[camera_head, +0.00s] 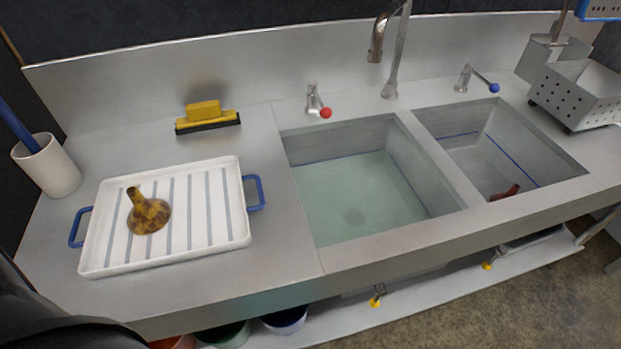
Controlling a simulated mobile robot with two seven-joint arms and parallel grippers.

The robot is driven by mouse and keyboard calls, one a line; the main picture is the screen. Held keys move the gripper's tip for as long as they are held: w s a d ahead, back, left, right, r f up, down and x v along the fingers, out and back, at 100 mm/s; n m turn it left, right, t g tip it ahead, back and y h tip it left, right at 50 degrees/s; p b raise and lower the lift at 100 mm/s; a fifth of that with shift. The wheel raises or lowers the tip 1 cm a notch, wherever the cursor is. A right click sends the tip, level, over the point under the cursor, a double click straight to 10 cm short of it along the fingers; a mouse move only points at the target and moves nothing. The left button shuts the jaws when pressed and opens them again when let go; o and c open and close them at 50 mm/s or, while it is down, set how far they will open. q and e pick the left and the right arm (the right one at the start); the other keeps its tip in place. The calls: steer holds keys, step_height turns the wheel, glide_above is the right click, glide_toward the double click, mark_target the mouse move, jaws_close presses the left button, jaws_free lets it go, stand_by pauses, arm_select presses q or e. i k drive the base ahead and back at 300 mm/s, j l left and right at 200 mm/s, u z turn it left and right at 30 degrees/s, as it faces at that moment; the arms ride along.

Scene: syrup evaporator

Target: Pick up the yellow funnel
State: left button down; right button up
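The yellow funnel (150,214) is blotched with dark brown stains. It lies in the white tray (90,262) with grey stripes and blue handles, left of the middle of the tray, with its spout pointing up and to the left in the picture. The tray rests on the metal counter at the left. Neither of my grippers is in view. A dark shape at the lower left corner may be part of my own arm.
A white cup (48,168) with a blue handle in it stands left of the tray. A yellow and black squeegee-like tool (207,118) lies behind it. Two sink basins (360,195) lie to the right; the right one holds a small dark red object (505,193).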

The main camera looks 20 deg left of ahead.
mark_target(146, 216)
steer(key=u, duration=2.05)
